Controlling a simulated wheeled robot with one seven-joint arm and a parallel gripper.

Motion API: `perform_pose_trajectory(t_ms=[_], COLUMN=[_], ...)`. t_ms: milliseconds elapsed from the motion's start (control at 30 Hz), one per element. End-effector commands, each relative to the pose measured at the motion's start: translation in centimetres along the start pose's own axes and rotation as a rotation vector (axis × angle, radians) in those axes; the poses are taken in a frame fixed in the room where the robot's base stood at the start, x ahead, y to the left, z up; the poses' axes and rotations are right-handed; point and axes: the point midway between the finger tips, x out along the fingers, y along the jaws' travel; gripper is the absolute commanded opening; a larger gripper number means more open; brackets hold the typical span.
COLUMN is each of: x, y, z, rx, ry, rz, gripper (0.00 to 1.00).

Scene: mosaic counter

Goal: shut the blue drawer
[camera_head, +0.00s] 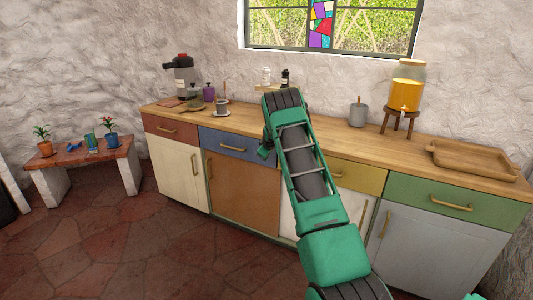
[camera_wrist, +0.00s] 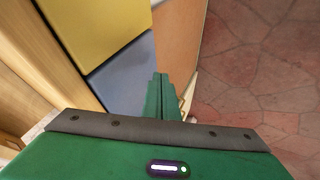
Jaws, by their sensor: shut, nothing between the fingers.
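The blue drawer (camera_head: 236,145) is in the counter front, left of centre in the head view, between the red-brown and yellow drawers. Its front looks about level with its neighbours; I see no clear gap there. My gripper (camera_head: 263,153) is at the right part of the blue front, partly hidden by my arm. In the wrist view the blue front (camera_wrist: 125,75) lies just left of my gripper (camera_wrist: 161,85), whose green fingers are together and empty. I cannot tell whether they touch it.
A yellow drawer (camera_head: 358,176) is right of the blue one, and an orange-brown door (camera_head: 240,190) is below it. A red-brown drawer (camera_head: 171,128) and a green drawer (camera_head: 443,200) are in the same row. Stone floor (camera_head: 110,215) in front is clear.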

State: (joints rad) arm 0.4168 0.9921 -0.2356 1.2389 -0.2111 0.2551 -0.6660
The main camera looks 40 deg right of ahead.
Motion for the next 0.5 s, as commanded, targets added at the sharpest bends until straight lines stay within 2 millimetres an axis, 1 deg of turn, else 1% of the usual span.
perform_pose_trajectory(t_ms=[33, 300, 500], x=[-1.2, -6.0, -8.7], y=[0.3, 0.2, 0.2], z=[0.0, 0.2, 0.3], rx=[0.001, 0.002, 0.002], ry=[0.001, 0.0, -0.002], rz=[0.003, -0.001, -0.001], gripper=[0.0, 0.0, 0.0])
